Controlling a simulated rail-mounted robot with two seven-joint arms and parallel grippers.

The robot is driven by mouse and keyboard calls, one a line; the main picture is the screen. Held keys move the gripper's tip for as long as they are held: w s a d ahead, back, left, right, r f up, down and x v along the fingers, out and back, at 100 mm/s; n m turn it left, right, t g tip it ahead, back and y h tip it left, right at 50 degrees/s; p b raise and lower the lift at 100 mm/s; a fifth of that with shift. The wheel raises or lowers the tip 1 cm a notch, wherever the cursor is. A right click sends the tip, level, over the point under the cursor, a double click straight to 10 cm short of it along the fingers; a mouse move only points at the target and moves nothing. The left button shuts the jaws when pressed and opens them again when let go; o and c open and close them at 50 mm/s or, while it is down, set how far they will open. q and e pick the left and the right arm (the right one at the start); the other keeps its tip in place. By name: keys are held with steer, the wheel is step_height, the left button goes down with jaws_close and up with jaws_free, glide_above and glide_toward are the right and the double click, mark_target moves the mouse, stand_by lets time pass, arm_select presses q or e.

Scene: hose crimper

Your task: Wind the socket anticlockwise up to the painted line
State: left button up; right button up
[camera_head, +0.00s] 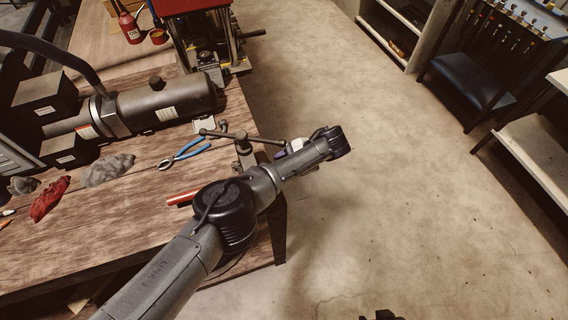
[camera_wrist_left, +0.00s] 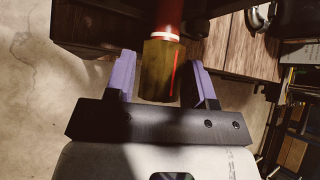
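In the left wrist view the brass-coloured socket (camera_wrist_left: 158,72) sits on the end of a red hose (camera_wrist_left: 168,14). A red painted line runs down the right part of the socket, and a pale ring with a red edge shows where the hose enters. My left gripper (camera_wrist_left: 162,68) is open, with one purple finger on each side of the socket and a visible gap on both sides. In the head view my left gripper (camera_head: 283,153) is mostly hidden by my arm beside the bench's right end, and the socket cannot be made out.
A vise-like clamp with a bar handle (camera_head: 243,145) stands at the workbench's (camera_head: 130,215) right edge. Blue-handled pliers (camera_head: 188,151), grey and red rags, and a metal cylinder (camera_head: 165,103) lie on the bench. The floor to the right is clear up to the shelves.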

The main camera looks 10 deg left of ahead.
arm_select(q)
steer(key=c, duration=0.6)
steer(key=shift+s+r+n+t+y+p, duration=0.1)
steer(key=shift+n+t+y+p, duration=0.25)
steer(key=shift+p, duration=0.5)
steer(key=shift+c, duration=0.2)
steer(key=shift+n+t+y+p, duration=0.25)
steer(key=shift+t+p, duration=0.25)
steer(key=shift+t, duration=0.05)
steer(key=shift+f+n+t+y+p, duration=0.2)
steer(key=shift+n+t+y+p, duration=0.15)
steer(key=shift+t+y, duration=0.2)
steer(key=shift+n+t+y, duration=0.35)
steer(key=shift+n+t, duration=0.2)
steer(key=o, duration=0.8)
steer(key=shift+d, duration=0.1)
steer(key=shift+o, duration=0.7)
